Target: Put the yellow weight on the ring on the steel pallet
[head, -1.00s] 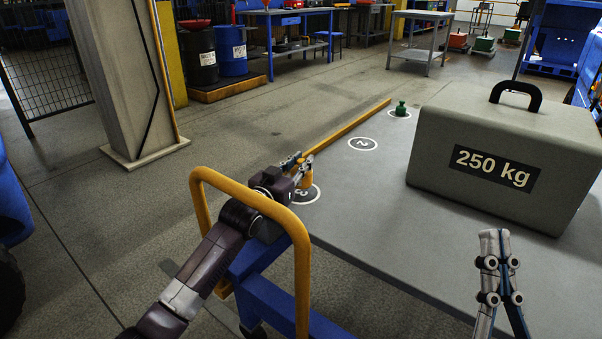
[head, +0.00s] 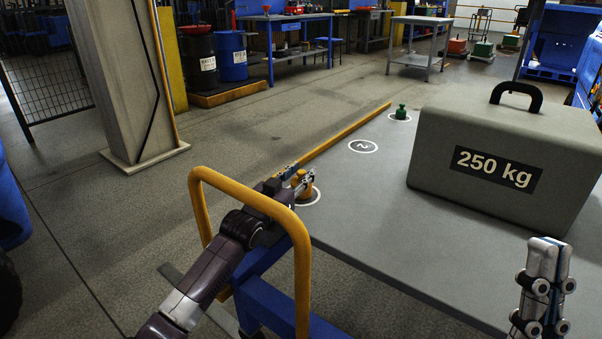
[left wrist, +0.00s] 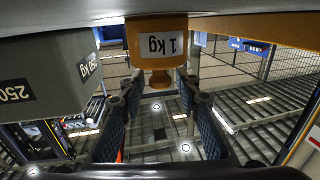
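The yellow weight (head: 301,186), labelled 1 kg, stands on a white ring (head: 315,198) at the near left corner of a grey deck (head: 390,210). My left gripper (head: 297,175) is at the weight and partly covers it. The left wrist view shows the weight (left wrist: 157,40) inverted, its knob between the open fingertips (left wrist: 160,88), with gaps on both sides. My right gripper (head: 551,250) is above the deck's near right part, its fingers together and empty. I cannot tell whether this deck is the steel pallet.
A large grey 250 kg block (head: 490,150) fills the deck's right side. A ring marked 2 (head: 363,146) is bare, and a green weight (head: 400,112) stands on the far ring. A yellow handrail (head: 250,200) arches beside my left arm. A column (head: 125,80) stands at left.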

